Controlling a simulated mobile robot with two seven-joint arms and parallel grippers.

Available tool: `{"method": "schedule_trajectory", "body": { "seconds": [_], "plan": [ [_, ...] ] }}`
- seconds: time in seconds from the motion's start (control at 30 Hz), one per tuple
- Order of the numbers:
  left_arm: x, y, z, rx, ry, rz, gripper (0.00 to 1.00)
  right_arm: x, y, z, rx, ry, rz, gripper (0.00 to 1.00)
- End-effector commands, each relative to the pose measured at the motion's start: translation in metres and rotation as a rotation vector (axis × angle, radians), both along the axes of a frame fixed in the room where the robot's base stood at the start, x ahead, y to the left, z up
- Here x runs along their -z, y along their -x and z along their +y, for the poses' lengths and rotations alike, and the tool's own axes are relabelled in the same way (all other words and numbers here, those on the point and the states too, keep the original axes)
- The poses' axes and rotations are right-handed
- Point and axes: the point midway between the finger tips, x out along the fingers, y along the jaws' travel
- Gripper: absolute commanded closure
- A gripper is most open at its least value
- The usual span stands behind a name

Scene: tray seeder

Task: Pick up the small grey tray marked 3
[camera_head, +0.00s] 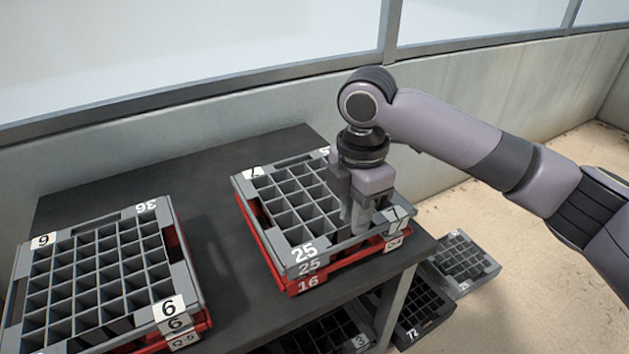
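A tray with a label reading 3 (362,341) shows at the bottom edge, below the tabletop. It looks dark in the shade, and much of it is hidden by the table and the frame edge. My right gripper (355,222) points down over the right side of a grey tray marked 25 (303,252) on the table. Its fingertips are at or just above that tray's cells; I cannot tell whether they touch it, nor how far apart they are. My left gripper is not in view.
The grey tray marked 25 sits on a red tray marked 16 (309,282). Another grey tray marked 36 and 6 (180,277) lies at left, over red. The dark table (205,205) is clear between them. Trays marked 72 (412,333) and a grey one (470,277) lie lower right.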

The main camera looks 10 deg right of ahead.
Motion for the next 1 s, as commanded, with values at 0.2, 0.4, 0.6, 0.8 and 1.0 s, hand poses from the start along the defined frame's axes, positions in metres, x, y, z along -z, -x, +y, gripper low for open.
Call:
{"method": "schedule_trajectory", "body": {
  "seconds": [0.2,0.4,0.6,0.8,1.0],
  "plan": [
    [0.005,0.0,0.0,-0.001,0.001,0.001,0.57,0.021,0.0,-0.001,0.0,0.002,0.002,0.79],
    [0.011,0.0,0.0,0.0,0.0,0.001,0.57,0.05,0.001,-0.004,0.0,0.001,0.001,0.79],
    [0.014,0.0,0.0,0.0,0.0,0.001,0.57,0.07,0.001,-0.004,0.0,0.0,0.0,0.79],
    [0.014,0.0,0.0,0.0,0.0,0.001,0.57,0.071,0.0,-0.004,0.0,-0.001,-0.002,0.79],
    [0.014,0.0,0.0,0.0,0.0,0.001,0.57,0.07,0.001,-0.003,0.0,-0.001,-0.002,1.0]
  ]
}}
